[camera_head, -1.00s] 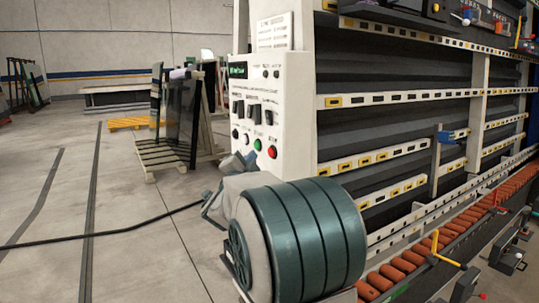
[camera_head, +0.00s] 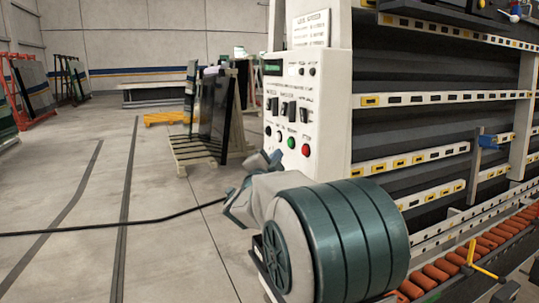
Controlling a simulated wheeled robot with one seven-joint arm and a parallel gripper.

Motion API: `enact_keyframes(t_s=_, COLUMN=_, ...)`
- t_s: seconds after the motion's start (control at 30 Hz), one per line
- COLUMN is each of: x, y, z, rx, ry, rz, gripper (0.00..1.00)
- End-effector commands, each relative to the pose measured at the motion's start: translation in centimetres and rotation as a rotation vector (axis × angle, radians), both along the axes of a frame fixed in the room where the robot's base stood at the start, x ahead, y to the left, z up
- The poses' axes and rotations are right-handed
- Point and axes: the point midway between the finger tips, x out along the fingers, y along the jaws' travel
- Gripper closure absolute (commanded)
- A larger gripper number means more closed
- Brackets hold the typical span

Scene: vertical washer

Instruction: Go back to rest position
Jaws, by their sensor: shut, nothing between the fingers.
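My gripper and arm do not show in the head view. The vertical washer stands on the right, with a white control panel (camera_head: 294,125) at its near end. The panel carries switches and red and green buttons. A dark teal motor drum (camera_head: 352,240) sits at the foot of the panel, close in front of me. A grey fitting on its left side has a black cable (camera_head: 120,229) running left across the floor.
Orange rollers (camera_head: 492,243) run along the washer's base at the right. A glass pane rack (camera_head: 212,118) on a pallet and a yellow pallet (camera_head: 166,118) stand behind. A red rack (camera_head: 31,88) is at far left. The left floor (camera_head: 65,262) is mostly clear, apart from the cable.

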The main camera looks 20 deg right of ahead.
Motion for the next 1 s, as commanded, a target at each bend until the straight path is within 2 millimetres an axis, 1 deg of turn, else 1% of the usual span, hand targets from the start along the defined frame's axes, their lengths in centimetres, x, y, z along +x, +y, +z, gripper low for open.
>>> enact_keyframes(t_s=0.17, x=0.0, y=0.0, z=0.0, rx=0.0, ry=0.0, rz=0.0, gripper=1.0)
enact_keyframes(t_s=0.27, x=0.1, y=0.9, z=-0.1, rx=-0.004, ry=0.043, rz=0.054, gripper=1.0)
enact_keyframes(t_s=0.37, x=0.0, y=3.0, z=-0.8, rx=-0.016, ry=0.141, rz=0.164, gripper=1.0)
enact_keyframes(t_s=0.43, x=-0.3, y=5.0, z=-1.7, rx=-0.03, ry=0.234, rz=0.263, gripper=1.0)
enact_keyframes(t_s=0.57, x=-1.9, y=8.8, z=-4.2, rx=-0.07, ry=0.428, rz=0.444, gripper=1.0)
enact_keyframes(t_s=0.6, x=-2.7, y=10.0, z=-5.0, rx=-0.086, ry=0.489, rz=0.497, gripper=1.0)
enact_keyframes(t_s=0.67, x=-4.1, y=11.6, z=-6.4, rx=-0.109, ry=0.583, rz=0.573, gripper=1.0)
enact_keyframes(t_s=0.7, x=-5.2, y=12.6, z=-7.4, rx=-0.125, ry=0.647, rz=0.622, gripper=1.0)
enact_keyframes(t_s=0.77, x=-7.0, y=13.9, z=-8.9, rx=-0.151, ry=0.745, rz=0.692, gripper=1.0)
enact_keyframes(t_s=0.87, x=-10.7, y=15.7, z=-11.7, rx=-0.196, ry=0.915, rz=0.8, gripper=1.0)
enact_keyframes(t_s=0.9, x=-12.3, y=16.3, z=-12.7, rx=-0.214, ry=0.983, rz=0.839, gripper=1.0)
enact_keyframes(t_s=0.97, x=-14.9, y=17.0, z=-14.3, rx=-0.241, ry=1.09, rz=0.896, gripper=1.0)
enact_keyframes(t_s=1.0, x=-16.8, y=17.3, z=-15.4, rx=-0.259, ry=1.161, rz=0.931, gripper=1.0)
